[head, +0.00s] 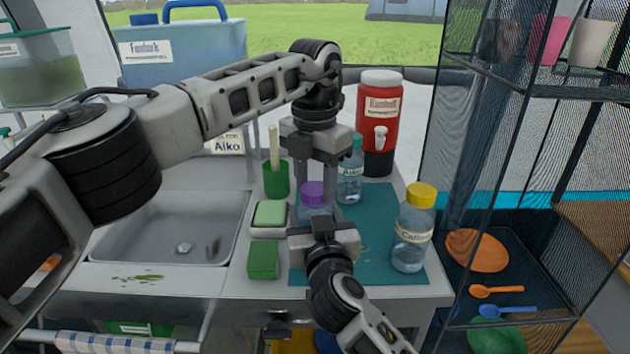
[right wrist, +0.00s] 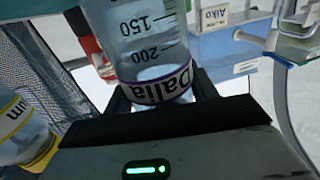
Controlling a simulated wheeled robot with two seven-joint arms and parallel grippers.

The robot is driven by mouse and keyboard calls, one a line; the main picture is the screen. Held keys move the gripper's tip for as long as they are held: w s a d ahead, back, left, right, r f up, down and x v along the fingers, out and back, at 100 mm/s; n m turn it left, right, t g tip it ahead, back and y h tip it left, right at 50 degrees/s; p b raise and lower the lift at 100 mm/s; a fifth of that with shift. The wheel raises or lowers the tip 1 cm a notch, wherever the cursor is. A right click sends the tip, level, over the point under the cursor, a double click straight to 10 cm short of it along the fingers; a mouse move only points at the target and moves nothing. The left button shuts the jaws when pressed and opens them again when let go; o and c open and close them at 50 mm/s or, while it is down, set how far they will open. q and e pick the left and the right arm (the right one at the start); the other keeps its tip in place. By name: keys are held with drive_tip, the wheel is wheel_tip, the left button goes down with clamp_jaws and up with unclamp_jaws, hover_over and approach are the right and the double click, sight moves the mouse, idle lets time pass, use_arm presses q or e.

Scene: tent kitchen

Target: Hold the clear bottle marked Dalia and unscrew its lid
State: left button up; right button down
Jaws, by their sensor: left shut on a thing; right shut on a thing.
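The clear bottle (head: 313,212) with a purple lid (head: 313,190) stands upright on the teal mat (head: 375,250). In the right wrist view the bottle (right wrist: 140,45) shows measuring marks and a label reading Dalia. My right gripper (head: 322,220) is shut on the bottle's body from the front; its fingers flank the bottle in the right wrist view (right wrist: 158,95). My left gripper (head: 316,182) points straight down from above and is shut on the purple lid. Its fingers and my right gripper hide part of the bottle.
A teal-lidded bottle (head: 349,182) stands close behind, and a yellow-lidded bottle (head: 411,238) stands to the right. A red dispenser (head: 379,112) is at the back. A green cup (head: 277,181), pale green soap (head: 270,213) and green sponge (head: 263,258) sit left, beside the sink (head: 165,230).

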use_arm(q)
drive_tip(key=n, duration=1.2)
drive_tip(key=shift+n, duration=0.3)
drive_tip(key=n, duration=1.3)
drive_tip(key=shift+r+n, duration=0.1)
drive_tip(key=shift+n, duration=0.2)
drive_tip(key=shift+r, duration=0.15)
drive_tip(key=shift+r, duration=0.95)
